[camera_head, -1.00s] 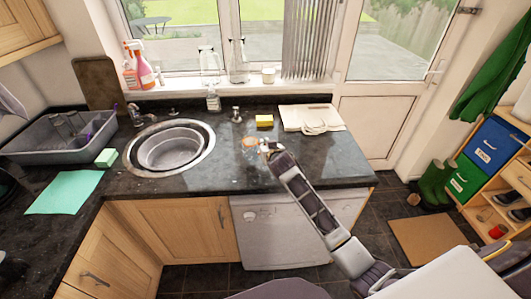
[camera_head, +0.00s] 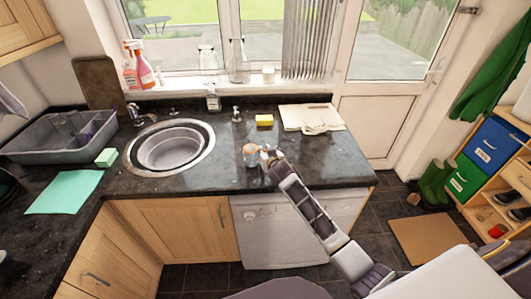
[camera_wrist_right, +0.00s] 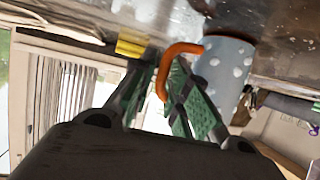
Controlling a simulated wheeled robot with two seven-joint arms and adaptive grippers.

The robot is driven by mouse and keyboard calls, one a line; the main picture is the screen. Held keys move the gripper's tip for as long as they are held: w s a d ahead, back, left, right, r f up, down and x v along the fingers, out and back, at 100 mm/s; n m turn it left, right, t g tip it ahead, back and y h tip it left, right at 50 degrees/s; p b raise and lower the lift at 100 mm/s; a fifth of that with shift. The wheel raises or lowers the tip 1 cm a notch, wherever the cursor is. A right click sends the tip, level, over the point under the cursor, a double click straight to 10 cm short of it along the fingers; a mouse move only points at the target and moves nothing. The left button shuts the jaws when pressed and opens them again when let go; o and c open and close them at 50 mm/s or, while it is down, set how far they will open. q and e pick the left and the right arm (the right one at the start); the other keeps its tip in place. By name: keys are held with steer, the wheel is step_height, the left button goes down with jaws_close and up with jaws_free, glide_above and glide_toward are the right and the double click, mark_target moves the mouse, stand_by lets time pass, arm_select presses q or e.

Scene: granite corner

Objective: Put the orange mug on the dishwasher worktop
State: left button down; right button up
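The mug (camera_head: 251,158) stands on the dark worktop right of the sink, above the white dishwasher front (camera_head: 290,232). It has an orange inside and a pale body. In the right wrist view its pale blue body with white spots (camera_wrist_right: 226,72) and its orange handle (camera_wrist_right: 163,72) show close up. My right gripper (camera_head: 265,153) is at the mug's right side. In the wrist view its green-padded fingers (camera_wrist_right: 165,80) are apart, with the handle reaching between them. A clear gap shows beside the handle. My left gripper is not in view.
A yellow sponge (camera_head: 264,120) and a board with a cloth (camera_head: 305,118) lie behind the mug. The worktop (camera_head: 335,165) to the right is bare.

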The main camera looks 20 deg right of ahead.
steer(key=shift+o, duration=0.7)
steer(key=shift+r, duration=0.15)
steer(key=shift+s, duration=0.1)
steer(key=d+v, duration=0.1)
steer(key=v, duration=1)
steer(key=shift+s+a+r+b, duration=0.3)
steer(key=shift+a+b, duration=0.1)
steer(key=shift+a, duration=0.1)
steer(key=shift+f, duration=0.15)
